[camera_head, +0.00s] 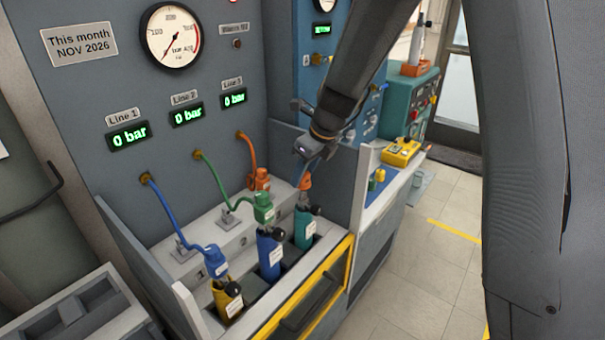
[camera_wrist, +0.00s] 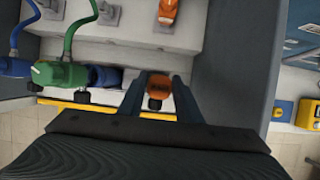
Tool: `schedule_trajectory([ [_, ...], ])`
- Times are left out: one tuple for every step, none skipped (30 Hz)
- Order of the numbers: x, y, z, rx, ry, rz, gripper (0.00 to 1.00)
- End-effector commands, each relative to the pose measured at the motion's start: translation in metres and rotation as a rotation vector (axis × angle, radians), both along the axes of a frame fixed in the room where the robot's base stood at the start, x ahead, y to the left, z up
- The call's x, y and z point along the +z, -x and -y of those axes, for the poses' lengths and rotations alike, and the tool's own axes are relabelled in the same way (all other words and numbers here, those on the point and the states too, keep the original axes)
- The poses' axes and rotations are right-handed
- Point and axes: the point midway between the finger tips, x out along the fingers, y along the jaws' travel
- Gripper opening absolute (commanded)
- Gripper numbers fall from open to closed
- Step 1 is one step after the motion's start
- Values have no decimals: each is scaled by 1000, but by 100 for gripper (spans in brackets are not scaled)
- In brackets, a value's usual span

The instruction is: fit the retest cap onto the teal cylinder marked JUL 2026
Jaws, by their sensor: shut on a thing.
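The teal cylinder (camera_head: 305,230) stands upright in the right slot of the bench. It has a white label too small to read and a black knob at its top. My gripper (camera_head: 306,170) points down over it, shut on a small orange cap (camera_head: 305,183). In the wrist view the orange cap (camera_wrist: 159,86) sits between the two fingers of my gripper (camera_wrist: 157,80). A black knob shows just below it. The cap is at or just above the cylinder's top; I cannot tell whether they touch. The fingers and cap hide the cylinder's neck.
A blue cylinder (camera_head: 269,256) with a green regulator (camera_head: 263,206) and a yellow cylinder (camera_head: 228,299) with a blue regulator (camera_head: 215,262) stand to the left. An orange regulator (camera_head: 260,180) rests behind on the ledge. A grey side wall (camera_head: 338,195) rises close on the right.

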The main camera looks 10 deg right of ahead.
Motion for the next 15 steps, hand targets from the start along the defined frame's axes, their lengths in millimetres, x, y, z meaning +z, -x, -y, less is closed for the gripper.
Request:
schedule_trajectory([
  [0,0,0,0,0,0,9],
  [0,0,0,0,0,0,9],
  [0,0,0,0,0,0,9],
  [-1,0,0,0,0,0,9],
  [-1,0,0,0,0,0,9],
  [-1,0,0,0,0,0,9],
  [-2,0,0,0,0,0,9],
  [-2,0,0,0,0,0,9],
  [-3,0,0,0,0,0,9],
  [-3,0,0,0,0,0,9],
  [-4,0,0,0,0,0,9],
  [-4,0,0,0,0,0,9],
  [-5,0,0,-1,0,0,9],
  [-5,0,0,-1,0,0,9],
  [-6,0,0,-1,0,0,9],
])
